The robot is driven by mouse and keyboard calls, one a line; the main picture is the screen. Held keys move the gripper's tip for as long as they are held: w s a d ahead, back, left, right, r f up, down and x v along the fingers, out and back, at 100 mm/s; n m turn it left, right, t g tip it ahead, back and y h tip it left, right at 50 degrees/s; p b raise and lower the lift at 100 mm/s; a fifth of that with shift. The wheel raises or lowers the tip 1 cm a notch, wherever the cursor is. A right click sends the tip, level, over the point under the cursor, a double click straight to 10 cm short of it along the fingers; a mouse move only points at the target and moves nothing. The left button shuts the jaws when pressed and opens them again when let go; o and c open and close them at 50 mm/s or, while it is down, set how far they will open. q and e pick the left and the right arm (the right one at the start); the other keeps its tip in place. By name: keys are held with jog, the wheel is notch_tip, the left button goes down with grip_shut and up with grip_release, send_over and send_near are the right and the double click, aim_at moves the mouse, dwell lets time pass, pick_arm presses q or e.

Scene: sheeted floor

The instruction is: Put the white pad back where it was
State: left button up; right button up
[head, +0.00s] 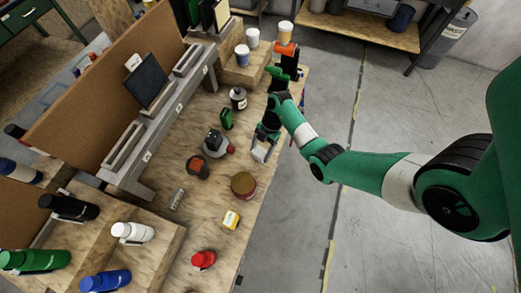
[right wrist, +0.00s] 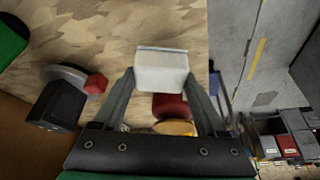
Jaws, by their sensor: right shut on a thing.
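My right gripper (head: 263,143) is shut on the white pad (head: 260,154), near the right edge of the wooden table. In the right wrist view the white pad (right wrist: 161,72) sits between the two fingertips of the right gripper (right wrist: 161,80), pale and block-shaped. Bare wood shows beyond it; I cannot tell its exact height above the table. My left gripper does not show.
A round grey stand with a black cube (head: 214,139) and red knob (head: 231,149) is left of the gripper. A black-and-white jar (head: 239,98) stands behind. Bare wood (head: 180,135) lies left.

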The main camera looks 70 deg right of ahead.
aim_at(263, 150)
notch_tip(263, 150, down, 3)
jog(key=shift+b, duration=0.45)
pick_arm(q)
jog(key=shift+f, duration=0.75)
pick_arm(e)
jog(key=shift+r, duration=0.1)
jog(key=o, duration=1.1)
pick_arm(q)
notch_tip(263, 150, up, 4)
jog(key=p, duration=0.4)
pick_arm(e)
jog(key=v, duration=1.2)
jog(key=shift+a, duration=0.1)
